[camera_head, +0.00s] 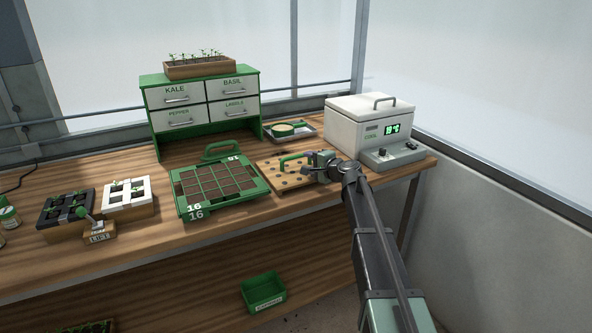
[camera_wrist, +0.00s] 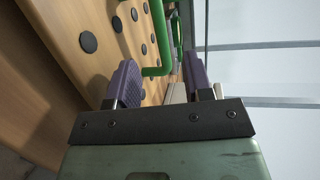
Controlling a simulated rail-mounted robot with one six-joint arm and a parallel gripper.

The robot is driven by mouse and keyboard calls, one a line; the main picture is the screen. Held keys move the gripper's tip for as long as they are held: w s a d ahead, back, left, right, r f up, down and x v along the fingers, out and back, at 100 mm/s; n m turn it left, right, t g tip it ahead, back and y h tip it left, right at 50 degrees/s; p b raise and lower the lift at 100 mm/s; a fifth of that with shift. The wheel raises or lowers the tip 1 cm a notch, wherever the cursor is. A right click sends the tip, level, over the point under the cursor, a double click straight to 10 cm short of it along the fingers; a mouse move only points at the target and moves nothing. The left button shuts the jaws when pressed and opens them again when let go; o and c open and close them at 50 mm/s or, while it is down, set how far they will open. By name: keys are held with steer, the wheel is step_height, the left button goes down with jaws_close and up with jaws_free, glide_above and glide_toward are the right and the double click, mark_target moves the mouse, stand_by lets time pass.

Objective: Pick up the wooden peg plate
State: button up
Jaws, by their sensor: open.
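The wooden peg plate (camera_head: 269,166) lies on the bench between the green seed tray and the white cooler box. It has rows of dark round pegs and a green handle (camera_head: 288,158). My gripper (camera_head: 312,164) is over the plate's right side, close to the handle. In the wrist view the plate (camera_wrist: 68,14) fills the left side, with the green handle (camera_wrist: 160,35) standing up from it. The open fingers (camera_wrist: 161,82) are on either side of the handle's line. I cannot tell whether either finger touches it. My gripper hides part of the plate's right end.
The green-framed seed tray (camera_head: 181,197) is close on the left. The white box (camera_head: 350,130) with its control panel stands close on the right. A small tray with a round sieve (camera_head: 283,129) and the drawer cabinet (camera_head: 205,130) are behind. A green bin (camera_head: 263,293) is below.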

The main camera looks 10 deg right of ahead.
mark_target(297, 158)
steer(key=b+x, duration=0.1)
steer(key=x, duration=0.6)
steer(key=shift+w, duration=0.2)
steer(key=shift+d, duration=0.1)
jaws_close()
